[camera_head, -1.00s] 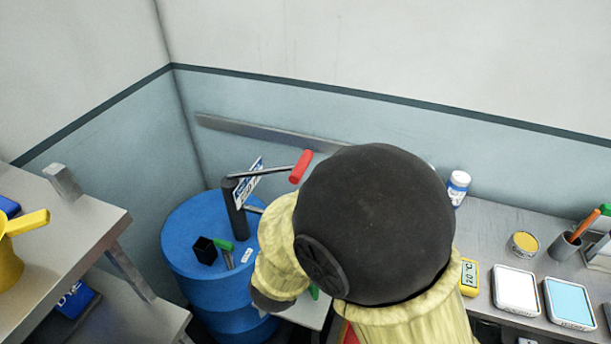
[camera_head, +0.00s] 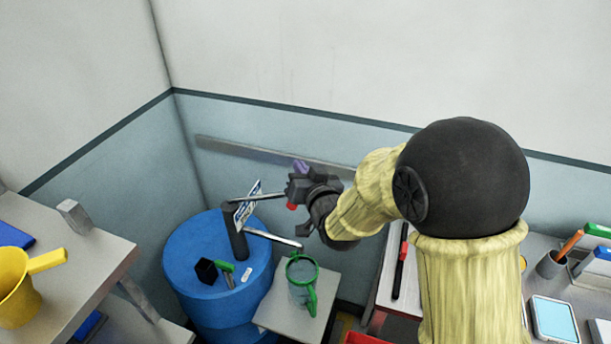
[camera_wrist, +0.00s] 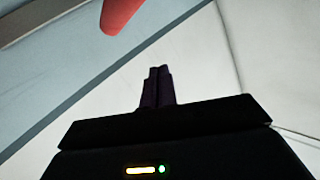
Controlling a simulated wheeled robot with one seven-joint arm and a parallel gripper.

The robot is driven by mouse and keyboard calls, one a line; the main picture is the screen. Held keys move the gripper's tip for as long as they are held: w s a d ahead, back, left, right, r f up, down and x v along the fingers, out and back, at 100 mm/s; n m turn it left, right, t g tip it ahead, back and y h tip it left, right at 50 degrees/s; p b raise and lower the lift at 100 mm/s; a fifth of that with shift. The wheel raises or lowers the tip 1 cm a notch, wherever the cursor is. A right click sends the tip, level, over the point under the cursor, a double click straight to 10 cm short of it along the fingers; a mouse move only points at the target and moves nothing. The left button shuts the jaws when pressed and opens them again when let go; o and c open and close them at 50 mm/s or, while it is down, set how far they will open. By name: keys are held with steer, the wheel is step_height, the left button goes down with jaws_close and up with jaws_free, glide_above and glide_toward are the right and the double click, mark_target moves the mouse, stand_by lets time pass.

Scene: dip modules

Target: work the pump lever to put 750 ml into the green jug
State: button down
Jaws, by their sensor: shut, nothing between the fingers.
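The pump's dark column (camera_head: 237,240) stands on a blue drum (camera_head: 205,285). Its grey lever (camera_head: 262,196) runs right to a red handle (camera_head: 292,206), mostly hidden behind my gripper. My gripper (camera_head: 301,165) is shut and empty, at the handle end of the lever; I cannot tell if it touches. In the wrist view the closed fingers (camera_wrist: 158,72) show with the red handle (camera_wrist: 121,12) beyond them at the top. The pump's spout (camera_head: 275,239) ends over the green jug (camera_head: 312,302), which is upright on a grey stand (camera_head: 283,318). Its fill level is unclear.
A yellow jug (camera_head: 18,300) is on the left bench. The right bench holds trays and a pen cup (camera_head: 551,264).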

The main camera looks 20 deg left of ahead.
step_height(320, 180, up, 6)
steer(key=w+d+n+g+y+p, duration=0.1)
steer(key=d+n+g+y+p, duration=0.1)
steer(key=n+g+y+p, duration=0.5)
steer(key=d+f+n+g+h+p, duration=0.2)
steer(key=d+n+g+h, duration=0.3)
steer(key=d+n, duration=0.1)
steer(key=shift+d+n+g, duration=0.3)
steer(key=shift+d+g, duration=0.1)
steer(key=shift+d, duration=0.15)
steer(key=shift+a, duration=0.1)
steer(key=p+x, duration=0.4)
steer(key=x, duration=0.6)
steer(key=shift+s, duration=0.1)
steer(key=shift+d+f+p, duration=0.25)
steer(key=shift+f+p, duration=0.1)
steer(key=shift+f, duration=0.75)
steer(key=shift+d+f+p, duration=0.25)
steer(key=shift+f+p, duration=0.1)
steer(key=shift+f, duration=0.7)
